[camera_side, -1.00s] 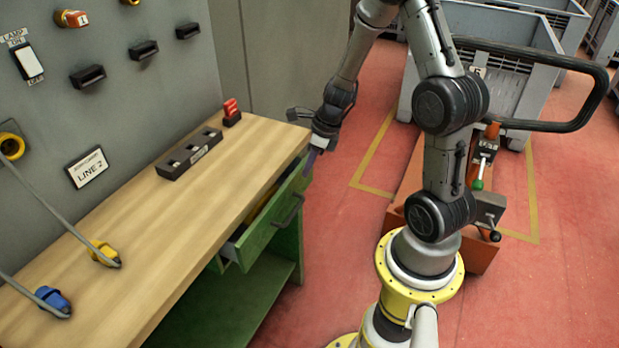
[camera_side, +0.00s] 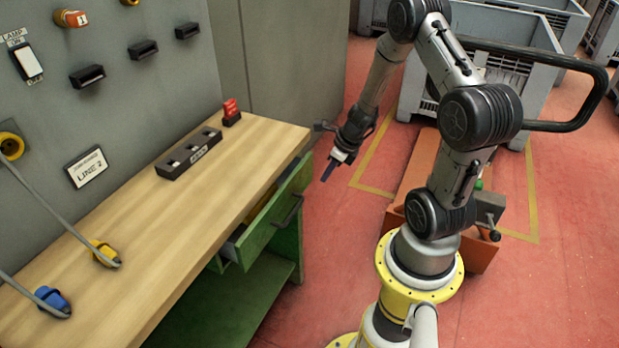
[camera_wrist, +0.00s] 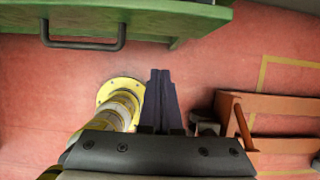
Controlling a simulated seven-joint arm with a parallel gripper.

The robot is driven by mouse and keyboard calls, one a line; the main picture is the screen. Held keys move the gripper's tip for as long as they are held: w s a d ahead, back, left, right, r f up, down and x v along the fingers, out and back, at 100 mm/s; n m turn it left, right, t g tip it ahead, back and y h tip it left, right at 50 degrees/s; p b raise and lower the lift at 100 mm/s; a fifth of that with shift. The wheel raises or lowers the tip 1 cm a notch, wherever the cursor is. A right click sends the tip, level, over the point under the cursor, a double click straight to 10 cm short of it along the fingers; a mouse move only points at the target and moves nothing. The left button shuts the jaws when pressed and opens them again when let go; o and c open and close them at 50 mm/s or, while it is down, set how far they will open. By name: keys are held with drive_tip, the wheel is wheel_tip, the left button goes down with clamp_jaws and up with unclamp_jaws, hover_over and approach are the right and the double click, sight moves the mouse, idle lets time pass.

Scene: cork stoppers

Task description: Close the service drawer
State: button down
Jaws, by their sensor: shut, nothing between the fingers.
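The service drawer is green, and its front (camera_side: 270,226) stands out from under the workbench top, so the drawer is partly open. Part of its inside shows between the front and the bench edge. A dark bar handle (camera_side: 291,212) is on the front. In the wrist view the drawer front (camera_wrist: 190,20) and its handle (camera_wrist: 84,40) show at the top left. My gripper (camera_side: 327,174) is shut and empty, in the air to the right of the drawer front and apart from it. Its closed dark fingers (camera_wrist: 160,85) show in the wrist view.
The wooden benchtop (camera_side: 200,235) holds a black socket block (camera_side: 189,155), a red switch (camera_side: 231,112), and yellow (camera_side: 105,253) and blue (camera_side: 53,300) plugs. An orange cart (camera_side: 420,160) and grey crates (camera_side: 500,75) stand behind and beside my arm. Red floor beside the drawer is clear.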

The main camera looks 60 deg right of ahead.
sight(295, 173)
drive_tip(key=shift+w+f, duration=0.6)
drive_tip(key=shift+w, duration=0.3)
drive_tip(key=shift+w+f, duration=0.55)
drive_tip(key=shift+w, duration=0.35)
drive_tip(key=shift+w+f, duration=0.6)
drive_tip(key=shift+w, duration=0.3)
drive_tip(key=w, duration=0.4)
drive_tip(key=shift+w, duration=0.75)
drive_tip(key=shift+w+r, duration=0.1)
